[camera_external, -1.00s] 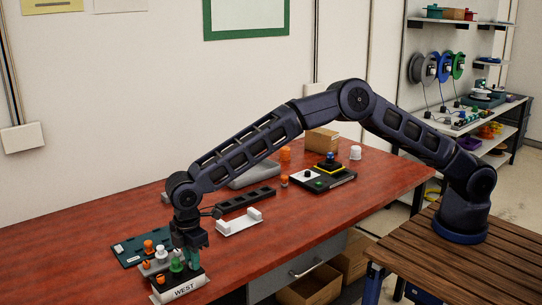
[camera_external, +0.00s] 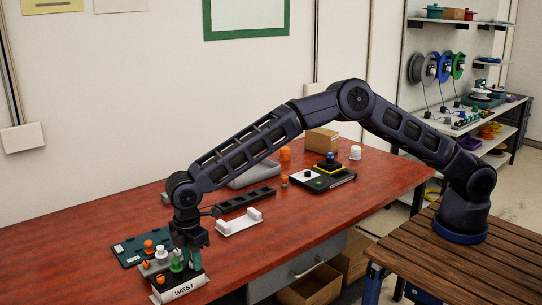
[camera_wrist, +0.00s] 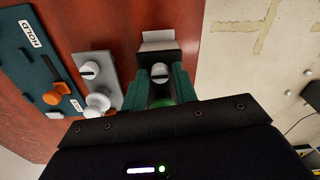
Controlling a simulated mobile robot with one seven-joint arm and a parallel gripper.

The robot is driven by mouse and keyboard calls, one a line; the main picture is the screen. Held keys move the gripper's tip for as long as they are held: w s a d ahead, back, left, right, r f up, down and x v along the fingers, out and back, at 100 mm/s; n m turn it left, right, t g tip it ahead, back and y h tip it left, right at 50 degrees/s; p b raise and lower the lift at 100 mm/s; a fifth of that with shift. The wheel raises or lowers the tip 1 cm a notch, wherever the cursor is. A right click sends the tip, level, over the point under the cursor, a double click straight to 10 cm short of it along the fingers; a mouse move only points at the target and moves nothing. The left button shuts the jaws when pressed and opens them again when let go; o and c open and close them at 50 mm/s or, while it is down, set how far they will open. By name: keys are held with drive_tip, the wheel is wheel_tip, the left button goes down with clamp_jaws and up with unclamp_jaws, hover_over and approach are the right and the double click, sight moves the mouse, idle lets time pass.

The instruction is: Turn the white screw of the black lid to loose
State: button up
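The black lid (camera_wrist: 168,56) shows in the wrist view with a white label plate at its far end. The white screw (camera_wrist: 159,73), round with a dark slot running nearly across the picture, lies between the green fingers of my gripper (camera_wrist: 160,78). The fingers stand apart on either side of it; any contact is too small to tell. A green part shows lower between the fingers. In the external view, my gripper (camera_external: 190,243) points down over the black box marked WEST (camera_external: 181,290); the white screw cannot be made out there.
Left of the box are a grey block with a slotted white screw (camera_wrist: 89,70) and a white knob (camera_wrist: 97,104), and a dark teal HOLD plate (camera_wrist: 35,62) with an orange knob (camera_wrist: 56,95). A white bracket (camera_external: 239,223) lies to the right.

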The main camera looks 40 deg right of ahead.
wheel_tip(320, 180, up, 11)
idle(0.5)
drive_tip(key=shift+o, duration=0.2)
drive_tip(key=shift+f, duration=0.1)
drive_tip(key=shift+o, duration=1.2)
drive_tip(key=shift+w+d+n+g+y, duration=0.6)
drive_tip(key=shift+w+d+n+y, duration=0.1)
drive_tip(key=shift+d+y, duration=1.5)
drive_tip(key=x, duration=1.1)
drive_tip(key=shift+s+d+f, duration=0.1)
drive_tip(key=shift+d+f, duration=0.05)
drive_tip(key=shift+f, duration=0.15)
